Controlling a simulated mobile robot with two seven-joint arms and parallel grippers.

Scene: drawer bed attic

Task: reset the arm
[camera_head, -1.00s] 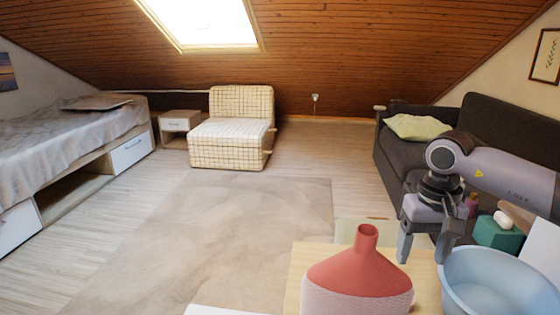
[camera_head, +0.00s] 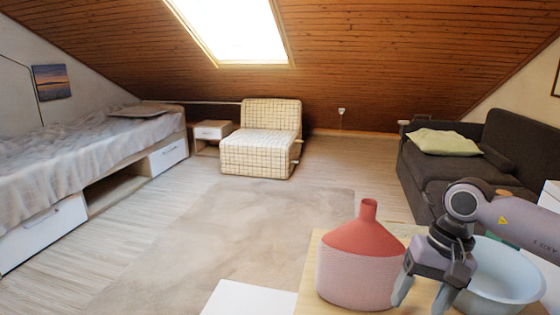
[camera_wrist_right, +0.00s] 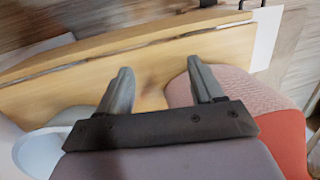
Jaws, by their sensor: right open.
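My right gripper (camera_head: 420,294) comes in from the right in the head view, low over a small wooden table (camera_head: 308,284). It is open and points down, between a red vase and a light blue bowl. In the right wrist view the two fingers of the right gripper (camera_wrist_right: 160,88) are spread, with bare table top between them and nothing held. My left gripper is not in either view.
The red vase (camera_head: 361,262) stands just left of the gripper; the blue bowl (camera_head: 510,275) sits behind and right of it. A dark sofa (camera_head: 432,173) stands at the right, a bed (camera_head: 90,150) at the left, a checkered chair (camera_head: 262,150) at the back. The rug (camera_head: 230,225) is clear.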

